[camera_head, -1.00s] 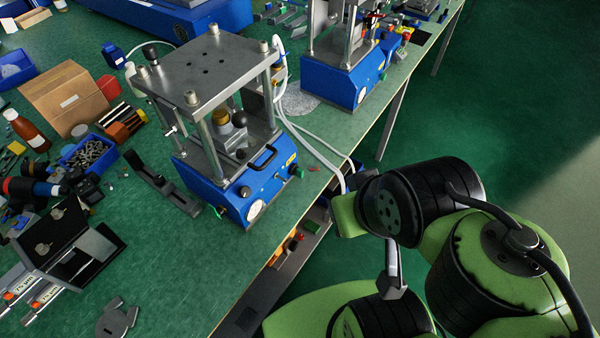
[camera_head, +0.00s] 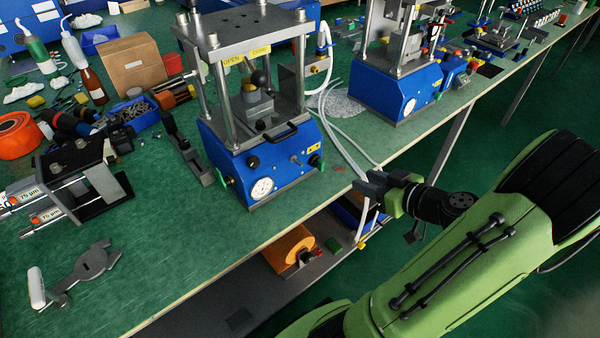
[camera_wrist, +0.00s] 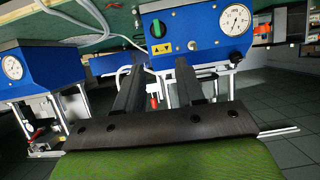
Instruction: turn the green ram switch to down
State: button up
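The near press (camera_head: 262,150) has a blue base with a round gauge (camera_head: 262,188) and several knobs on its front. The green ram switch (camera_head: 316,161) is at the right end of that front, under a small yellow warning label. It also shows in the upside-down wrist view (camera_wrist: 157,28), above the fingertips; its exact setting is too small to read. My gripper (camera_head: 368,184) is right of the press, off the bench's front edge, apart from the switch. In the wrist view my gripper (camera_wrist: 159,65) has its two dark fingers parted, with nothing between them.
A second blue press (camera_head: 400,90) stands farther right. White hoses (camera_head: 345,140) run down between the presses near my gripper. A lower shelf (camera_head: 270,285) under the bench holds an orange roll. The bench front left of the press is clear up to a metal tool (camera_head: 85,268).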

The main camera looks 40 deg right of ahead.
aim_at(323, 163)
jog(key=b+x, duration=0.2)
jog(key=x, duration=1.3)
jog(key=shift+w+d, duration=0.1)
jog(key=shift+w, duration=0.3)
jog(key=shift+s, duration=0.15)
grip_shut()
